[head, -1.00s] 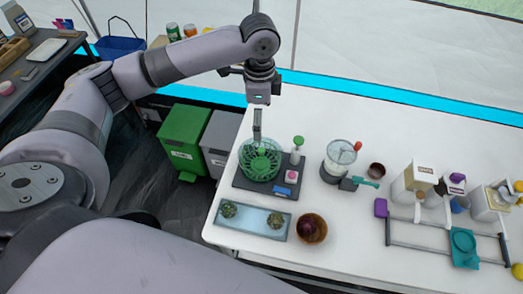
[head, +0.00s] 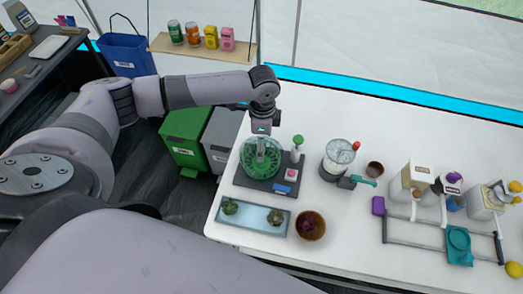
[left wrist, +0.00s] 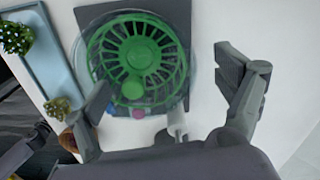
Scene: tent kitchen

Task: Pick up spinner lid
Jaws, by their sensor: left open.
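The salad spinner (head: 262,158) is a clear round bowl with green spoked plastic. It stands on a dark tray (head: 247,184) at the left end of the white table. It also shows in the left wrist view (left wrist: 139,57), with a green ball-like knob (left wrist: 132,88) at its near part. I cannot clearly tell the lid's edge from the bowl. My left gripper (head: 262,150) points down over the spinner. In the left wrist view my left gripper (left wrist: 166,72) is open, its fingers apart with nothing held between them. My right gripper is not in view.
A green-topped bottle (head: 297,148), a pink item (head: 291,174) and a blue item (head: 283,189) are beside the spinner. A blue tray (head: 253,215) and a brown bowl (head: 321,224) are in front. A blender-like jar (head: 339,153) stands to the right.

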